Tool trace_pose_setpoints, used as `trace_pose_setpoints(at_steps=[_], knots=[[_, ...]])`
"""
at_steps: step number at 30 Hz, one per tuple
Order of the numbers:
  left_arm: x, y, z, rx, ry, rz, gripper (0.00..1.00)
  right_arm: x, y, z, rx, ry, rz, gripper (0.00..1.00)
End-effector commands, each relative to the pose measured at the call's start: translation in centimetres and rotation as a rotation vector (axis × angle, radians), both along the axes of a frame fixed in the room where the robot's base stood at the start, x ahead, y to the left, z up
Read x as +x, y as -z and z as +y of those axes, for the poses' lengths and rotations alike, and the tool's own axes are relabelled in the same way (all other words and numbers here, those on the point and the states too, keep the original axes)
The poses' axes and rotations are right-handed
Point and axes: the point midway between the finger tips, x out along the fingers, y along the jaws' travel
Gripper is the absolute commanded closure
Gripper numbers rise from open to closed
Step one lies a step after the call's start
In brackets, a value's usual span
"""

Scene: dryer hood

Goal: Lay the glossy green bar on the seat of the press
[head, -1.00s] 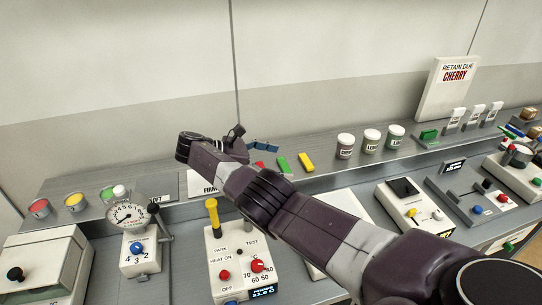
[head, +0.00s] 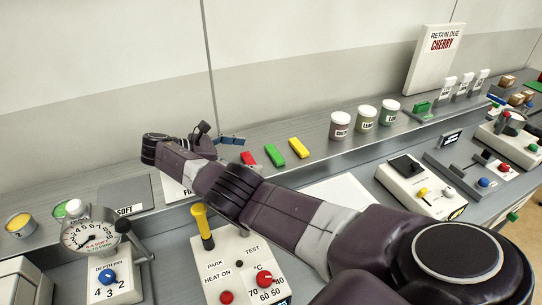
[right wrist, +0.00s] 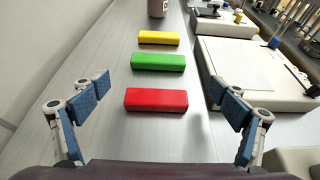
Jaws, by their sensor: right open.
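The green bar (head: 274,155) lies on the grey shelf between a red bar (head: 249,160) and a yellow bar (head: 299,148). In the right wrist view the green bar (right wrist: 158,62) lies beyond the red bar (right wrist: 156,99), with the yellow bar (right wrist: 158,38) farthest. My right gripper (head: 226,139) is open and empty; in the right wrist view its blue-padded fingers (right wrist: 160,97) stand wide on either side of the red bar, apart from it. A device with a gauge (head: 90,237) and lever stands at lower left; I cannot tell whether it is the press. My left gripper is out of view.
Labelled jars (head: 366,118) stand right of the bars. A switch box (head: 240,270) with a yellow-topped lever is in front of the shelf. Another green piece (head: 422,107) sits on a stand farther right. A "CHERRY" sign (head: 434,58) stands behind.

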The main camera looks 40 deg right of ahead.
Motion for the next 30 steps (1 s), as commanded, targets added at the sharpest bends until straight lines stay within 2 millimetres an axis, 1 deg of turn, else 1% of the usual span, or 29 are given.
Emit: trace_pose_setpoints(at_steps=[1, 3, 8, 12, 15, 18, 23, 30], knots=[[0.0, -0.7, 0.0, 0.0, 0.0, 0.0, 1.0, -0.2, -0.1, -0.6, -0.001, 0.002, 0.001, 0.09], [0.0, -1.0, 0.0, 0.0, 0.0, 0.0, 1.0, -0.5, 0.2, -1.3, -0.001, 0.003, 0.001, 0.09], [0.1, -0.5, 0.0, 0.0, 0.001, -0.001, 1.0, -0.5, 0.9, -2.6, 0.0, 0.002, 0.0, 0.09], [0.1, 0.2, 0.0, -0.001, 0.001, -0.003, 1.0, -0.8, 1.7, -4.6, -0.001, 0.005, -0.001, 0.09], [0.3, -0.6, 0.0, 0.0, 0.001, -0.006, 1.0, -1.2, 2.0, -5.8, 0.0, 0.001, 0.002, 0.09], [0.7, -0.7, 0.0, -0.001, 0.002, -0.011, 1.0, -1.3, 2.2, -6.3, 0.0, 0.001, 0.001, 0.09], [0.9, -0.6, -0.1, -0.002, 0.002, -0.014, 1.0, -1.3, 2.3, -6.2, 0.0, 0.0, 0.001, 0.09], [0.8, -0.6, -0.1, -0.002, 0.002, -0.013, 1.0, -1.3, 2.3, -6.2, 0.0, 0.001, 0.001, 0.35]])
